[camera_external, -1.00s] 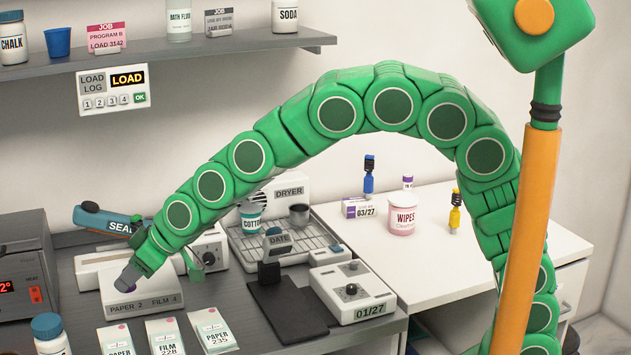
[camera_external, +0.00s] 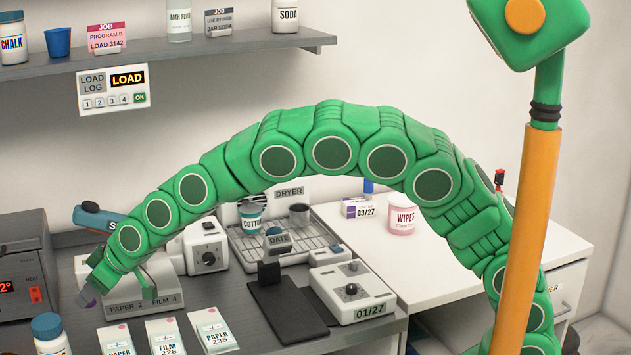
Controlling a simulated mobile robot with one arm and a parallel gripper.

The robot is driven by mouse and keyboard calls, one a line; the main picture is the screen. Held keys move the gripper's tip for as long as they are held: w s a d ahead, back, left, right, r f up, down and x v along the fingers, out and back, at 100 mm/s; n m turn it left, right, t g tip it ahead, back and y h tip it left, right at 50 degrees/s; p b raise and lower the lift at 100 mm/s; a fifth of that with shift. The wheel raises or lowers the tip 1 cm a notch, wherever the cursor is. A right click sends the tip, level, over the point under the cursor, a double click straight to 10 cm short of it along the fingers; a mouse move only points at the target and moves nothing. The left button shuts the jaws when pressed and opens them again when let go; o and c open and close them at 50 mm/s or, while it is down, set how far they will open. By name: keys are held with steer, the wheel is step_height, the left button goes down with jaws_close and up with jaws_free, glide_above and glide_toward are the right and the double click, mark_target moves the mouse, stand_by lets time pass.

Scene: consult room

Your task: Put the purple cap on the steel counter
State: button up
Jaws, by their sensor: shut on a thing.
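The purple cap (camera_external: 86,297) is at the tip of my gripper (camera_external: 92,287), at the far left of the picture. My gripper is shut on it, and only a small purple-grey part shows. The cap is in front of the left end of the white PAPER/FILM box (camera_external: 150,304); I cannot tell whether it touches the counter below. The steel counter (camera_external: 225,292) is the grey worktop that carries the box, the devices and the packets.
A heater (camera_external: 25,270) and a blue-capped bottle (camera_external: 50,335) stand left of my gripper. A sealer (camera_external: 100,220) is behind.

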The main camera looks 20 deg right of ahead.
steer(key=shift+d+f+x, duration=0.15)
steer(key=shift+x, duration=1.4)
steer(key=shift+d+f+x, duration=0.1)
steer(key=shift+d+x, duration=0.1)
steer(key=shift+x, duration=1.4)
steer(key=shift+f, duration=1.4)
steer(key=shift+f, duration=0.1)
steer(key=o, duration=1.1)
steer(key=shift+s+d+r, duration=0.15)
steer(key=shift+d+r, duration=0.1)
steer(key=shift+r, duration=0.25)
steer(key=v, duration=1.1)
